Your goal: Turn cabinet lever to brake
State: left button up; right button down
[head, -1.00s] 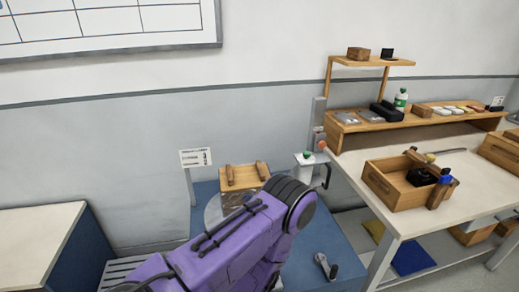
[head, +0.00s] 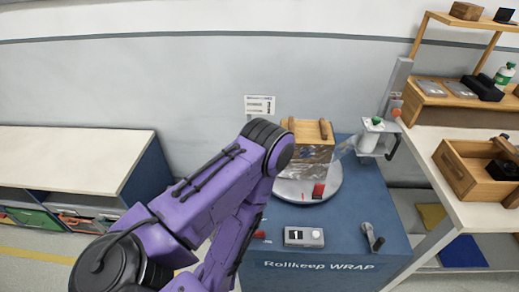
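The blue cabinet (head: 350,200), marked "Rollkeep WRAP" on its front, stands right of centre. A lever with a grey and black handle (head: 373,237) sits at the right of its top, tilted. I cannot read any brake marking near it. A grey control box (head: 304,237) showing "1" is to its left. A red knob (head: 260,235) beside my arm is partly hidden. My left purple arm rises from the lower left, bends over the cabinet's left side and runs down. Neither gripper shows in view.
A wrap post (head: 372,135) stands behind right. A bench (head: 462,220) with a wooden crate (head: 475,175) is at the right, a low counter (head: 70,155) at the left.

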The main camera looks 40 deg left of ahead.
aim_at(260, 235)
jog(key=u, duration=1.3)
jog(key=i, duration=0.15)
jog(key=z, duration=0.55)
